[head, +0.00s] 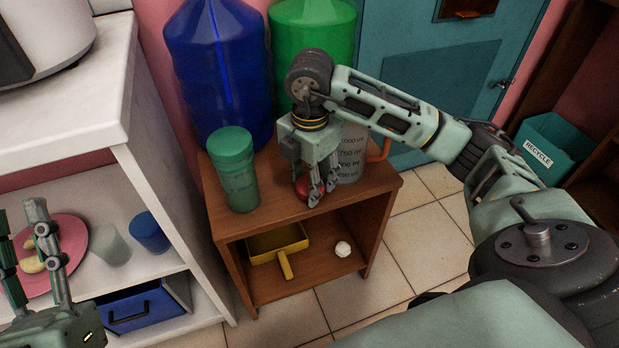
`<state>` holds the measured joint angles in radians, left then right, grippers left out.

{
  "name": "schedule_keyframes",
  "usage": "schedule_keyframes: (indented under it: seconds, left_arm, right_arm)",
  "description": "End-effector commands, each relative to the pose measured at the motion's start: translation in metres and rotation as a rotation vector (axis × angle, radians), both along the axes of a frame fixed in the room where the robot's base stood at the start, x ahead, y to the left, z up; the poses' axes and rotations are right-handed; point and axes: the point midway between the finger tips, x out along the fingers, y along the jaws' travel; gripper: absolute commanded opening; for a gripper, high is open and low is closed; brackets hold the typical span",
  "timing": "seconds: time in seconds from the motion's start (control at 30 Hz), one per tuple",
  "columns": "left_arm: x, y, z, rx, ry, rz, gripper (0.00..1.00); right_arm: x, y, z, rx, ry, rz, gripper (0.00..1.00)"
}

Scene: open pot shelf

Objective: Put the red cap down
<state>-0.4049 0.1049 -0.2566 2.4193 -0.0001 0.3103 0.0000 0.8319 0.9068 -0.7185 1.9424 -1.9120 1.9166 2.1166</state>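The red cap (302,188) is at the top of the brown wooden shelf (262,218), near its front edge. My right gripper (315,194) points down over it, with its fingers at the cap and partly covering it. The fingers look close around the cap, but I cannot tell whether the cap rests on the wood or is held just above it. My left gripper (45,235) is at the lower left, fingers up and apart, empty, in front of the white shelf.
A green tumbler (237,170) stands left of the cap, and a measuring jug (352,155) with an orange handle stands behind right. Blue (215,70) and green (312,35) bottles stand behind. A yellow dustpan (275,243) and white ball (343,249) lie on the lower level.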

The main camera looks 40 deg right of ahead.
Motion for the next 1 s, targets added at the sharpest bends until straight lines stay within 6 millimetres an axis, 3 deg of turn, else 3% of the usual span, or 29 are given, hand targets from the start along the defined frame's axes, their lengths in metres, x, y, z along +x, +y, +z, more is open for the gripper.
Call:
schedule_keyframes:
  seconds: [0.07, 0.1, 0.3, 0.7, 1.0]
  left_arm:
    - [-0.002, 0.000, 0.001, -0.003, -0.012, -0.001, 0.40]
    - [-0.003, 0.000, 0.003, -0.005, -0.018, -0.001, 0.40]
    - [-0.003, 0.000, 0.003, -0.005, -0.018, -0.001, 0.40]
    - [0.000, 0.000, 0.002, 0.000, -0.001, -0.001, 0.40]
    - [0.033, -0.003, -0.045, 0.080, 0.284, 0.015, 0.40]
  right_arm:
    - [0.000, 0.000, -0.002, 0.000, 0.000, 0.000, 0.34]
    - [0.000, 0.000, -0.002, 0.000, 0.000, 0.000, 0.45]
    - [0.000, 0.000, -0.002, 0.000, 0.000, 0.000, 0.63]
    - [0.000, 0.000, 0.002, 0.000, 0.000, 0.000, 0.63]
    - [0.000, 0.000, 0.036, 0.000, -0.002, 0.001, 0.63]
